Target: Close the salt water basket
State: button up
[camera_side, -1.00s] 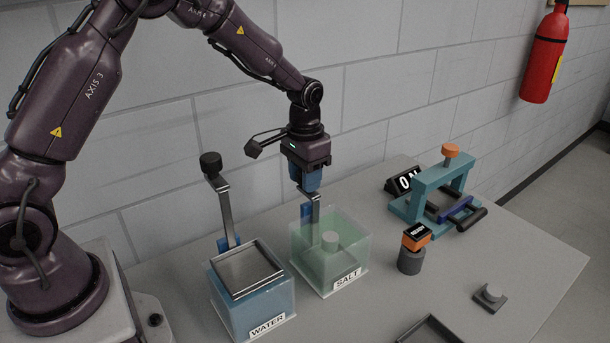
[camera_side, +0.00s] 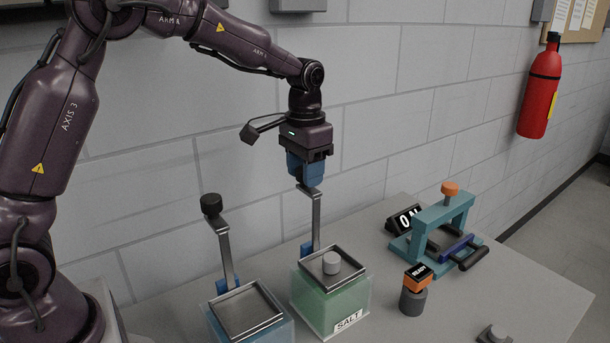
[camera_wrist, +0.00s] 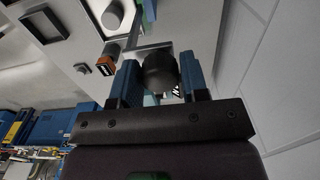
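The salt water tank (camera_side: 335,306) is a clear box of green liquid labelled SALT. Its metal basket (camera_side: 350,280) sits raised at the tank's top, with a pale grey cylinder (camera_side: 331,263) standing in it. A flat metal handle (camera_side: 316,222) rises from the basket to my gripper (camera_side: 306,182). The fingers mostly hide the knob in the side view.
The water tank's basket (camera_side: 246,311) stands raised on the left, its knobbed handle (camera_side: 211,205) upright close by. A dark grey cylinder with an orange labelled top (camera_side: 416,282) and a teal press (camera_side: 440,225) stand to the right. A wall runs behind.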

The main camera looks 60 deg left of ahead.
jog(key=shift+o, duration=1.3)
notch_tip(320, 180, up, 13)
jog(key=s+d+f+t, duration=0.2)
jog(key=s, duration=1)
jog(key=s+d+f+t, duration=0.2)
jog(key=s+t, duration=0.1)
jog(key=s, duration=0.9)
jog(key=shift+s+d+t, duration=0.2)
jog(key=shift+d+t, duration=0.05)
jog(key=shift+t, duration=0.05)
